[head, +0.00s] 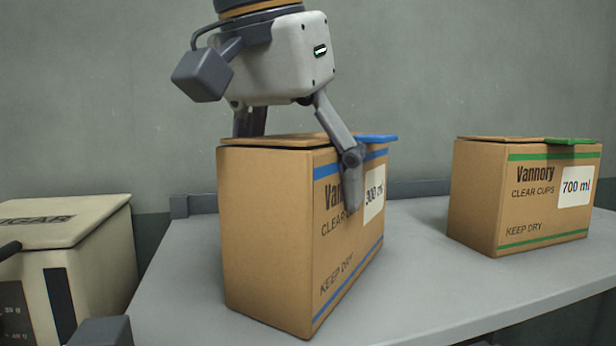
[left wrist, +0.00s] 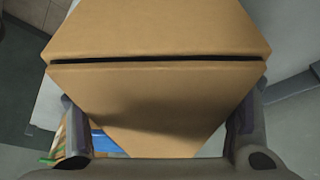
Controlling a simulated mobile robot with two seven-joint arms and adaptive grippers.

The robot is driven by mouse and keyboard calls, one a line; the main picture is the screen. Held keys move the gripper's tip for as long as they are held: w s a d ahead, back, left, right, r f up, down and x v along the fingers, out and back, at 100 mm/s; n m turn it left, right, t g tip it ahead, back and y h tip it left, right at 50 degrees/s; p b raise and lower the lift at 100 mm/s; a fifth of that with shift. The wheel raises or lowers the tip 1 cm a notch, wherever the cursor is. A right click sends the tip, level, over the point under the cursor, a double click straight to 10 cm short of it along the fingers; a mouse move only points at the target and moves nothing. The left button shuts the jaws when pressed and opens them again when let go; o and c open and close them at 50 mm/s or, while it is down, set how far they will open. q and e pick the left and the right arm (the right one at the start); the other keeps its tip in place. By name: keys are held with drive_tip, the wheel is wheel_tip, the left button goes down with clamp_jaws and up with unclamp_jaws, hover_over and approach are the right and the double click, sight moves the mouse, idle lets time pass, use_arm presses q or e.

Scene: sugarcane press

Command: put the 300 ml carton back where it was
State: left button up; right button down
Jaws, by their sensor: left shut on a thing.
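The 300 ml carton (head: 265,235) is a brown box with blue stripes and a blue tab on its lid. It stands upright at the middle of the grey shelf top (head: 420,290); I cannot tell whether its base touches the surface. My left gripper (head: 300,160) points down from above, with one finger against the labelled face and the other mostly hidden behind the box. In the left wrist view the carton's closed lid (left wrist: 155,35) fills the space between the two fingers (left wrist: 158,130). My right gripper is in neither view.
A 700 ml carton (head: 478,200) with green stripes stands to the right on the same surface, with a clear gap between. A grey wall (head: 430,80) rises behind.

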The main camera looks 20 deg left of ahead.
use_arm(q)
drive_tip(key=shift+w, duration=0.1)
drive_tip(key=o, duration=1.6)
drive_tip(key=shift+w+f, duration=0.15)
drive_tip(key=shift+w, duration=0.3)
drive_tip(key=shift+o, duration=0.2)
drive_tip(key=shift+s, duration=0.2)
drive_tip(key=shift+w, duration=0.1)
drive_tip(key=v, duration=1.2)
